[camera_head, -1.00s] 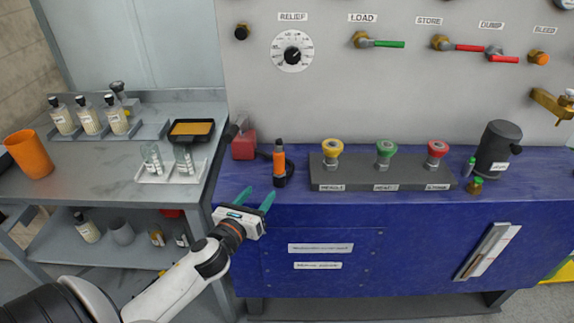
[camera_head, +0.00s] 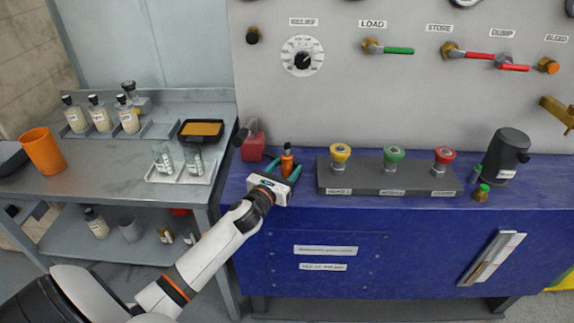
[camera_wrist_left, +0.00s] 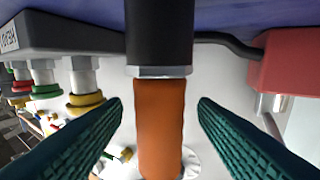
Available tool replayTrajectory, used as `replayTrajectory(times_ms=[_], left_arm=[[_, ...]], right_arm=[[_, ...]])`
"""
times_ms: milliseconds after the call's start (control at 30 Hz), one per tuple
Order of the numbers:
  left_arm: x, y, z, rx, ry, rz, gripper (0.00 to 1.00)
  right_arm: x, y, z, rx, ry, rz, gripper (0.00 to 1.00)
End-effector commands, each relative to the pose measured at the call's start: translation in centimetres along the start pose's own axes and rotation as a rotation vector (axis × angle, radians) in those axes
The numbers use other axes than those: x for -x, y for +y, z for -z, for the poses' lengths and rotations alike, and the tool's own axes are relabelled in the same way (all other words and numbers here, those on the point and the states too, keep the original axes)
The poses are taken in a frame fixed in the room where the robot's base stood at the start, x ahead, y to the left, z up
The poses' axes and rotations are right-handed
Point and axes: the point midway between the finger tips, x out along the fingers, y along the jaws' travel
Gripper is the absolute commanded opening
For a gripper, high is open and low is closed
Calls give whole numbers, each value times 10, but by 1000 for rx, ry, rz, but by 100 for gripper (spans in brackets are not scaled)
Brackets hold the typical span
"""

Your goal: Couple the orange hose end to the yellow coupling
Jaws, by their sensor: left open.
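The orange hose end (camera_head: 287,161) stands upright on the blue bench, left of the grey coupling block. In the left wrist view its orange sleeve (camera_wrist_left: 160,125) lies between the two teal fingers, with a gap on each side. My left gripper (camera_head: 280,170) is open around the hose end and not touching it. The yellow coupling (camera_head: 340,153) is the leftmost on the grey block (camera_head: 370,180); it also shows in the left wrist view (camera_wrist_left: 85,100). My right gripper is not in view.
Green (camera_head: 393,154) and red (camera_head: 444,155) couplings sit beside the yellow one. A red block (camera_head: 253,147) stands left of the hose end. A dark canister (camera_head: 505,155) stands at the right. The side table (camera_head: 110,165) holds bottles and an orange cup (camera_head: 43,151).

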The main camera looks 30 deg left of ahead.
Motion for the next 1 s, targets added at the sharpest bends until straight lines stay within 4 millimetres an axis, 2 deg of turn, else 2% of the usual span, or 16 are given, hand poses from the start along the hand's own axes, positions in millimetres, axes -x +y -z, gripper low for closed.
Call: replayTrajectory(times_ms=[100, 367, 667, 700, 1000], left_arm=[[-11, 0, 0, 3, -1, 0, 53], [-12, 0, -1, 1, -1, 0, 52], [-12, 0, -1, 1, -1, 0, 3], [-12, 0, 0, 1, 1, 0, 0], [-12, 0, 4, 0, 2, -1, 0]], right_arm=[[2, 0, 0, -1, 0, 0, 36], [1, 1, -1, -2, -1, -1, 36], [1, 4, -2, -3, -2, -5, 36], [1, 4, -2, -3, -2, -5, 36], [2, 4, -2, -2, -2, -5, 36]])
